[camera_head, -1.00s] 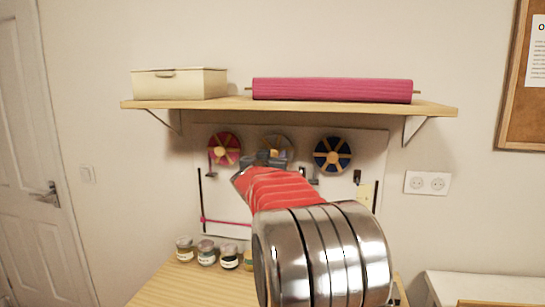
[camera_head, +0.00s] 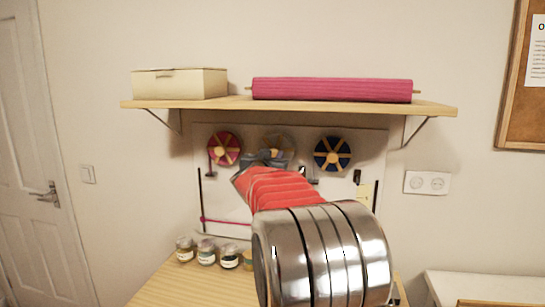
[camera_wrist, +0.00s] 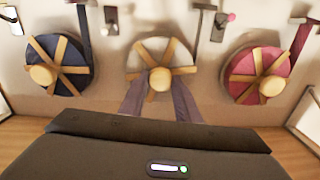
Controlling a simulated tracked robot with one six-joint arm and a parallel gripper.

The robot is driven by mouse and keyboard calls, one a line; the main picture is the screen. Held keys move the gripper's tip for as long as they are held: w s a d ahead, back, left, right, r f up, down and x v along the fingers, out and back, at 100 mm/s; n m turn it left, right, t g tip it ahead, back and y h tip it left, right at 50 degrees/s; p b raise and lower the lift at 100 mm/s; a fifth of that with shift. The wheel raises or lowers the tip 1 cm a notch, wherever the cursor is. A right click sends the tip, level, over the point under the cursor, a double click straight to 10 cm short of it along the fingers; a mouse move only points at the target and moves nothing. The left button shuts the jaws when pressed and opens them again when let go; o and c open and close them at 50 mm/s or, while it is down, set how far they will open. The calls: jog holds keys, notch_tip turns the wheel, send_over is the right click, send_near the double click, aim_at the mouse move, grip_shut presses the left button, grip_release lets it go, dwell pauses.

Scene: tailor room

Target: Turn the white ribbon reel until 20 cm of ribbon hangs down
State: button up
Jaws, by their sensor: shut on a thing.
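The white ribbon reel (camera_wrist: 155,55) is the middle one of three on the wall board. It has tan spokes and a round tan centre knob (camera_wrist: 160,78). In the head view the white reel (camera_head: 283,143) is partly hidden behind my wrist. My gripper (camera_wrist: 160,90) is at the white reel, its two grey fingers on either side of the knob and shut on it. The same gripper (camera_head: 264,158) shows small and dark in the head view. I cannot make out the white ribbon's hanging length in either view.
A red reel (camera_head: 224,149) and a blue reel (camera_head: 332,154) flank the white one. A shelf (camera_head: 230,104) with a cream box (camera_head: 180,83) and a magenta roll (camera_head: 332,90) juts out above. Several small jars (camera_head: 206,252) stand on the table below.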

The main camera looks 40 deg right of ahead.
jog(key=o, duration=1)
jog(key=shift+a, duration=0.1)
jog(key=v, duration=1.3)
jog(key=shift+s+a+f, duration=0.1)
jog(key=shift+s+a, duration=0.1)
jog(key=shift+a, duration=0.05)
